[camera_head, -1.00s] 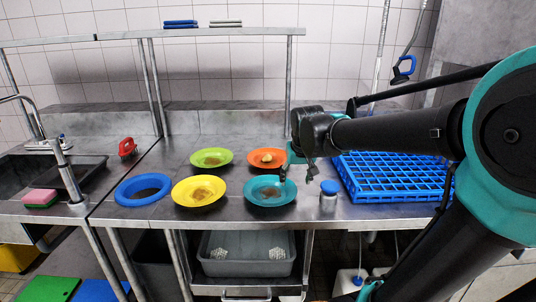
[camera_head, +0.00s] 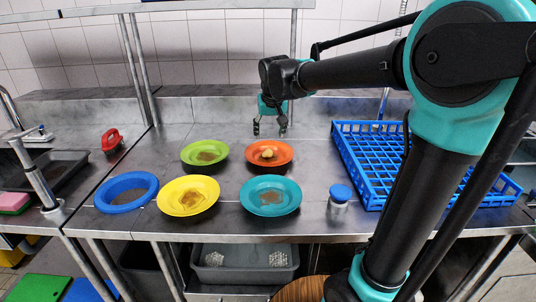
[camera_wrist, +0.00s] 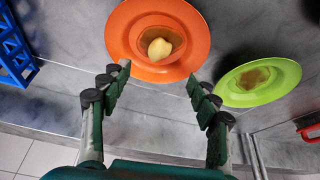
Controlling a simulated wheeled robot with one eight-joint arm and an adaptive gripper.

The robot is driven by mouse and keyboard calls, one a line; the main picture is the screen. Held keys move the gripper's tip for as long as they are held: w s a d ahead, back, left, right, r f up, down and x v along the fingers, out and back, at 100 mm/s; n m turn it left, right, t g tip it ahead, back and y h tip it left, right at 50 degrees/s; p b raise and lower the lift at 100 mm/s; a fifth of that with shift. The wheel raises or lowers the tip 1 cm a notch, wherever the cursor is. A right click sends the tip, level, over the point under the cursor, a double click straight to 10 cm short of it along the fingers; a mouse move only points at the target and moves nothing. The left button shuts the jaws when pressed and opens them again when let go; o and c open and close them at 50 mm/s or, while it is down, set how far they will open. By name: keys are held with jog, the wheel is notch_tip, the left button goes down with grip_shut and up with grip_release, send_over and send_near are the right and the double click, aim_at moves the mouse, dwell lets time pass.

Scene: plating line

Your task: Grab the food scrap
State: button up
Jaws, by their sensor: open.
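The food scrap (camera_head: 267,154) is a small pale yellow lump on the orange plate (camera_head: 287,148), at the back of the counter. In the wrist view the food scrap (camera_wrist: 160,49) lies near the middle of the orange plate (camera_wrist: 124,38), on a brownish stain. My gripper (camera_head: 270,128) is above and just behind the orange plate in the head view. In the wrist view my gripper (camera_wrist: 159,82) has its two fingers wide apart, with nothing between them, and the plate lies beyond the tips. Nothing hides the scrap.
Stained green (camera_head: 187,154), yellow (camera_head: 168,196) and teal (camera_head: 290,195) plates stand close by. A blue-lidded jar (camera_head: 340,193) and a blue dish rack (camera_head: 382,185) are to the right. A blue ring (camera_head: 105,197) and a red brush (camera_head: 111,140) are to the left.

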aim_at(268, 151)
jog(key=x, duration=1.1)
jog(key=shift+w, duration=0.1)
jog(key=c, duration=0.9)
